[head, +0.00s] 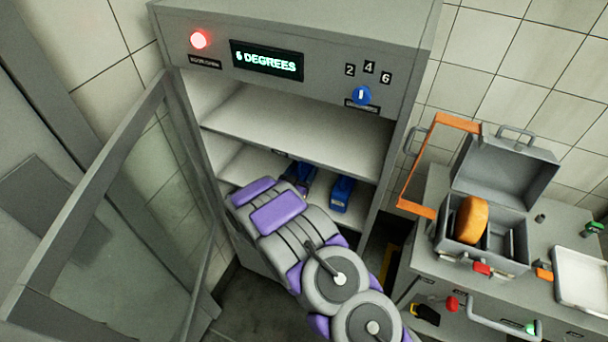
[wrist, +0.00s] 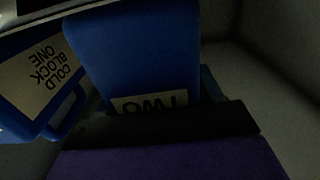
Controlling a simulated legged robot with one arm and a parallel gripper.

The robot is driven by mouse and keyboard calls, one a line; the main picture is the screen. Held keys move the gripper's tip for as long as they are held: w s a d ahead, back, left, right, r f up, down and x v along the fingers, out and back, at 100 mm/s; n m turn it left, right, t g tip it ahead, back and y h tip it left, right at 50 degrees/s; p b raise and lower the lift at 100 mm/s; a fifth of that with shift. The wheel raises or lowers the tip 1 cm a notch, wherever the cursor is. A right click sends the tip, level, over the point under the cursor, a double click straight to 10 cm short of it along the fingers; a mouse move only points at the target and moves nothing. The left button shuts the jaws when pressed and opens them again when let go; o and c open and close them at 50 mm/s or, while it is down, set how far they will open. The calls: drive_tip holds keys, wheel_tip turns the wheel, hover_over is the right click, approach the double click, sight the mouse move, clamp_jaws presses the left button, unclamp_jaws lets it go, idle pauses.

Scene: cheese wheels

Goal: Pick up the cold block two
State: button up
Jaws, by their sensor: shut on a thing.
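Cold block two (wrist: 135,50) is a blue block in the middle of the wrist view, with the word TWO upside down on its pale label. My gripper (wrist: 180,122) is shut on it, and the dark jaw covers the lower part of the label. Cold block one (wrist: 50,85), blue with a handle, is close beside it at the left. In the head view, one blue block (head: 300,174) shows partly behind my arm on the lower shelf, and another blue block (head: 341,194) stands to its right. Their labels are unreadable there, and my arm hides my jaws.
The fridge (head: 300,120) has its glass door (head: 110,210) open at the left. Its display (head: 267,60) reads 6 DEGREES, and a red light (head: 198,40) is lit. At right, a counter holds an open grey case (head: 485,250) with an orange cheese wheel (head: 471,220).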

drive_tip(key=shift+d+f, duration=0.1)
drive_tip(key=shift+d, duration=0.05)
drive_tip(key=c, duration=0.5)
